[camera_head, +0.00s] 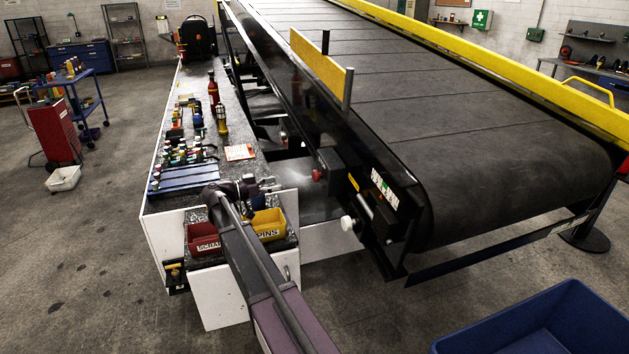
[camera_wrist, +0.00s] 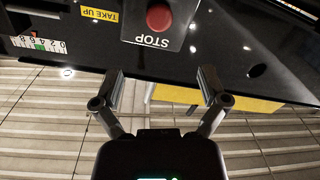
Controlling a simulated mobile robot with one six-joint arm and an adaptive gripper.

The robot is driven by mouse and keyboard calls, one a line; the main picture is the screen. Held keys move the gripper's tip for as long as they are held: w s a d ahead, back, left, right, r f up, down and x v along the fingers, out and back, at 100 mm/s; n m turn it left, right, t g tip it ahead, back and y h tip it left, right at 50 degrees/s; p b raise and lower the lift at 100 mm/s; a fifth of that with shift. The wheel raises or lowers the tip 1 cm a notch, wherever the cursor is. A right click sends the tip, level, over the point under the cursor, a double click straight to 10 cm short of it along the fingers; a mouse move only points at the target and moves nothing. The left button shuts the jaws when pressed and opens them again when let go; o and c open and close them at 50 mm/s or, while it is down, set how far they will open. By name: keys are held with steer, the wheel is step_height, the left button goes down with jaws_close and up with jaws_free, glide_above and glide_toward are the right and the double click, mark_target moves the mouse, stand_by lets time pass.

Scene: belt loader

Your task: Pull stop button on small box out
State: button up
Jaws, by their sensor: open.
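The red stop button (camera_wrist: 159,17) sits on a small grey box (camera_wrist: 150,38) marked STOP, at the top of the wrist view, where the lettering is upside down. In the head view the red button (camera_head: 317,175) shows on the left side of the small dark box (camera_head: 331,166) on the conveyor's side frame. My gripper (camera_wrist: 163,82) is open and empty in the wrist view, its two fingers apart and below the box in the picture. In the head view my gripper (camera_head: 262,186) is small and dark, left of the box and apart from it.
A bench (camera_head: 150,203) with tools runs left of the conveyor. A red SCRAP bin (camera_head: 203,240) and a yellow PINS bin (camera_head: 268,226) lie beside my arm. A white knob (camera_head: 347,223) sticks out below the box. A blue crate (camera_head: 545,325) stands at lower right.

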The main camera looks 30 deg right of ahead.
mark_target(314, 175)
steer(key=shift+d+r, duration=0.1)
steer(key=shift+d, duration=0.05)
stand_by(0.3)
steer(key=x, duration=1.3)
steer(key=shift+s+d, duration=0.1)
steer(key=shift+d, duration=0.15)
jaws_close()
steer(key=shift+v, duration=0.95)
jaws_free()
steer(key=shift+d, duration=0.1)
steer(key=shift+a, duration=0.2)
steer(key=v, duration=1.1)
steer(key=shift+a, duration=0.4)
